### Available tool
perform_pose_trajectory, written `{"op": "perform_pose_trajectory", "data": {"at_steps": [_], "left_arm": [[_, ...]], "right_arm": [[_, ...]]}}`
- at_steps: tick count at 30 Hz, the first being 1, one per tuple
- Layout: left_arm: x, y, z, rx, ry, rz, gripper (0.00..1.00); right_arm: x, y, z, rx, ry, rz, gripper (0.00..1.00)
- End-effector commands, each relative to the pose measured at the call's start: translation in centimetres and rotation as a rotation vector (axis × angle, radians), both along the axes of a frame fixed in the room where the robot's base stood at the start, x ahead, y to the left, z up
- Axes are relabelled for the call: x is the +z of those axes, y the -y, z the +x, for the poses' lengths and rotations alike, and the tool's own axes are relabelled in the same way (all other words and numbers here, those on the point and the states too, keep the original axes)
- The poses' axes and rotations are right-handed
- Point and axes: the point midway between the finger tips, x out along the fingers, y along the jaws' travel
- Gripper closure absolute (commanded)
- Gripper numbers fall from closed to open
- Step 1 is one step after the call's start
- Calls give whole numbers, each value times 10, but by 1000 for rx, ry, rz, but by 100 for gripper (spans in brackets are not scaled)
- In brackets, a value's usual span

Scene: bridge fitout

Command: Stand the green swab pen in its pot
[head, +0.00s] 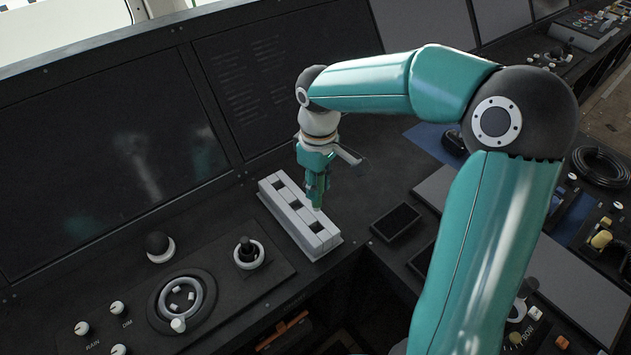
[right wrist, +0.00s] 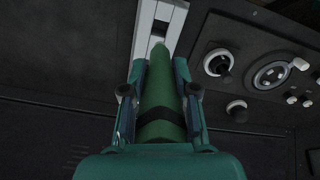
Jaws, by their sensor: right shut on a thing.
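The green swab pen (right wrist: 160,100) is held lengthwise between the fingers of my right gripper (right wrist: 160,97), which is shut on it. Its pale tip points at a white block with square dark openings (right wrist: 147,20), seen at the top of the right wrist view. In the head view my right gripper (head: 317,183) points down over this white block (head: 309,239), and the pen's lower end shows close to the block's right side. I cannot tell whether the tip is above an opening or touching the block. Which opening is the pot is not clear. My left gripper is not in view.
The block stands on a dark console below a black screen (head: 100,140). A joystick (head: 248,252), a ring-shaped control (head: 182,304) and knobs lie left of it. A small dark pad (head: 396,222) lies to its right. My right arm covers much of the right side.

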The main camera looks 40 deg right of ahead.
Motion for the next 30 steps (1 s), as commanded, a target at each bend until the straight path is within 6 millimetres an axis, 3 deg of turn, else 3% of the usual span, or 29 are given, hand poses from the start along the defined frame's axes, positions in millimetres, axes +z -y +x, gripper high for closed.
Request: {"op": "perform_pose_trajectory", "data": {"at_steps": [8, 21, 30], "left_arm": [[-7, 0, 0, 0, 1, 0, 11], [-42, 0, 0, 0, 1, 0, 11], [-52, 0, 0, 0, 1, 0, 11]], "right_arm": [[-9, -1, 0, 1, 0, 1, 100], [-52, -1, 0, 2, 0, 1, 100], [-65, -1, 1, 2, 0, 0, 100]]}}
